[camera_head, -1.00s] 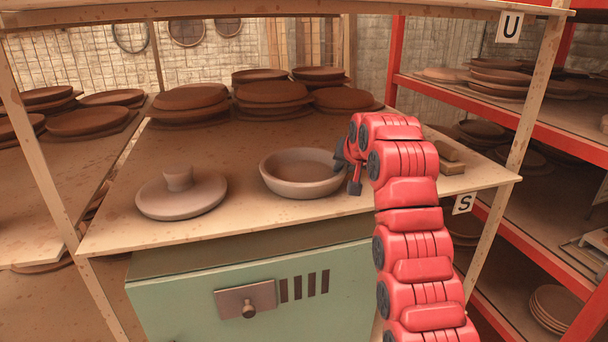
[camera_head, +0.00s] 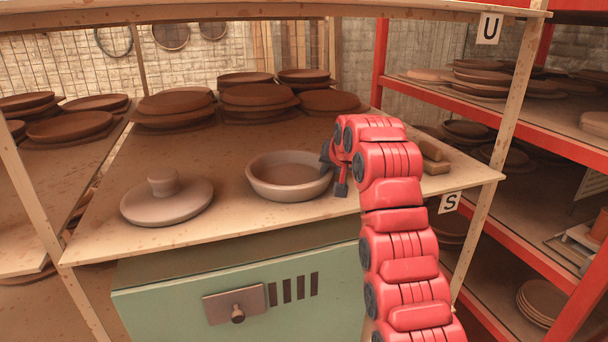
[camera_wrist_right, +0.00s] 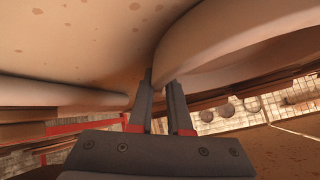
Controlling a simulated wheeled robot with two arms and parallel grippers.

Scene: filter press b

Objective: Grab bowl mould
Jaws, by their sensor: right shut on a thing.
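The bowl mould (camera_head: 288,182) is a round, shallow, grey-brown clay bowl on the wooden table (camera_head: 250,222). My right gripper (camera_head: 333,168) is at the bowl's right side, with its dark fingers on the rim. In the right wrist view the two fingers (camera_wrist_right: 163,92) are close together and shut on the edge of the bowl (camera_wrist_right: 215,45). The bowl appears to rest on or very near the tabletop; I cannot tell whether it is lifted. My left gripper is not in view.
A lidded-looking disc with a knob (camera_head: 166,203) lies left of the bowl. Stacks of brown discs (camera_head: 258,96) stand behind. Small blocks (camera_head: 434,158) lie to the right of my arm. A wooden post (camera_head: 508,105) and red shelving (camera_head: 545,130) stand at the right.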

